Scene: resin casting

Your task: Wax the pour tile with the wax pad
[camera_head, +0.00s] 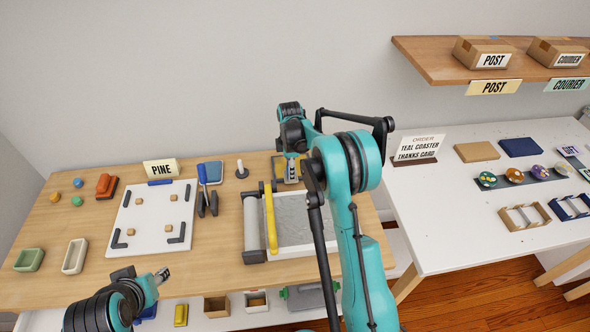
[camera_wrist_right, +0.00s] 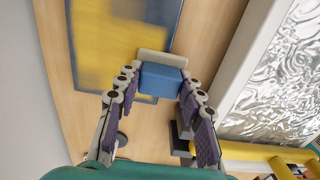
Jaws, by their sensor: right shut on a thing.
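The wax pad (camera_wrist_right: 163,76) is a blue block with a pale face, clasped between the fingertips of my right gripper (camera_wrist_right: 160,82). In the head view the right gripper (camera_head: 291,172) points down at the back of the wooden table. The pour tile (camera_wrist_right: 100,55) lies under it, blue-grey with a large yellow area; in the head view the tile (camera_head: 278,164) is partly hidden by the gripper. The pad overlaps the tile near one edge; I cannot tell whether they touch. My left gripper (camera_head: 160,276) is low at the front left, away from the tile; its jaw state is unclear.
A tray with a rippled silvery surface (camera_head: 295,213) and a yellow bar (camera_head: 270,216) lies in front of the tile. Left are a white board (camera_head: 150,225) with dark corner stops, a PINE sign (camera_head: 160,168) and a blue slab (camera_head: 212,172). A white table (camera_head: 440,225) stands right.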

